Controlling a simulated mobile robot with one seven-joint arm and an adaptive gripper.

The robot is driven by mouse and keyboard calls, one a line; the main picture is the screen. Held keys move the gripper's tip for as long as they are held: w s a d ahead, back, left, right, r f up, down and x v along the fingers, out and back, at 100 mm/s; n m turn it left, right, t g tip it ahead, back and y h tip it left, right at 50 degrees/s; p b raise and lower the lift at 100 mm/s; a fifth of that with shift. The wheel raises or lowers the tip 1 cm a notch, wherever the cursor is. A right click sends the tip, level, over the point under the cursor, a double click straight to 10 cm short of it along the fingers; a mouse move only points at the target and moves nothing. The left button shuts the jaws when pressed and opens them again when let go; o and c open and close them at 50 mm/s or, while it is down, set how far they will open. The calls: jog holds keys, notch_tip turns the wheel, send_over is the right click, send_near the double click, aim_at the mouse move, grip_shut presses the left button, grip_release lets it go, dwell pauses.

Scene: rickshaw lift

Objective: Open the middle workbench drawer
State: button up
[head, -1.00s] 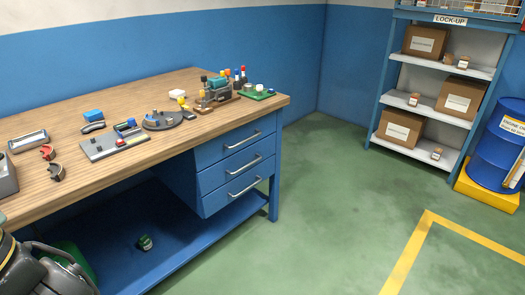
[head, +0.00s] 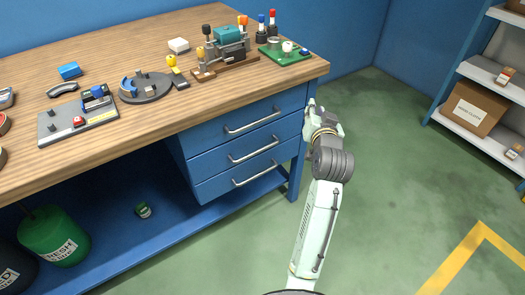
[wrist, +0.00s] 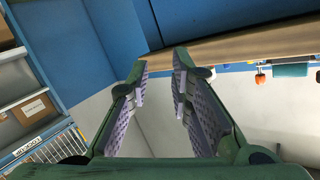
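The blue workbench (head: 160,178) has a stack of three drawers under its right end, all shut. The middle drawer (head: 215,164) has a silver bar handle (head: 254,150), between the top drawer's handle (head: 252,122) and the bottom drawer's handle (head: 255,175). My gripper (head: 311,104) is by the bench's front right corner, right of the top drawer and higher than the middle handle, apart from it. In the wrist view my gripper (wrist: 160,64) is open, with nothing between its fingers. No drawer handle can be made out there.
The wooden top (head: 205,105) holds a green plate (head: 285,52), a clamp fixture (head: 226,45) and other small parts. A green drum (head: 52,236) stands under the bench at left. A shelf rack with boxes (head: 471,108) is at right. The floor before the drawers is clear.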

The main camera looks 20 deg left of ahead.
jog(key=s+a+f+m+g+y, duration=0.1)
jog(key=a+f+m+g+y, duration=0.1)
jog(key=f, duration=0.4)
jog(key=s+a+f+m+g+y, duration=0.1)
jog(key=f+y, duration=0.1)
jog(key=f, duration=0.4)
jog(key=m+g+y, duration=0.2)
jog(key=m+y, duration=0.2)
send_near(263, 148)
jog(key=x, duration=0.3)
jog(key=p+x, duration=0.1)
jog(key=x, duration=0.6)
jog(key=shift+w+f+p, duration=0.15)
jog(key=shift+f+p, duration=0.2)
jog(key=shift+p, duration=0.05)
grip_shut()
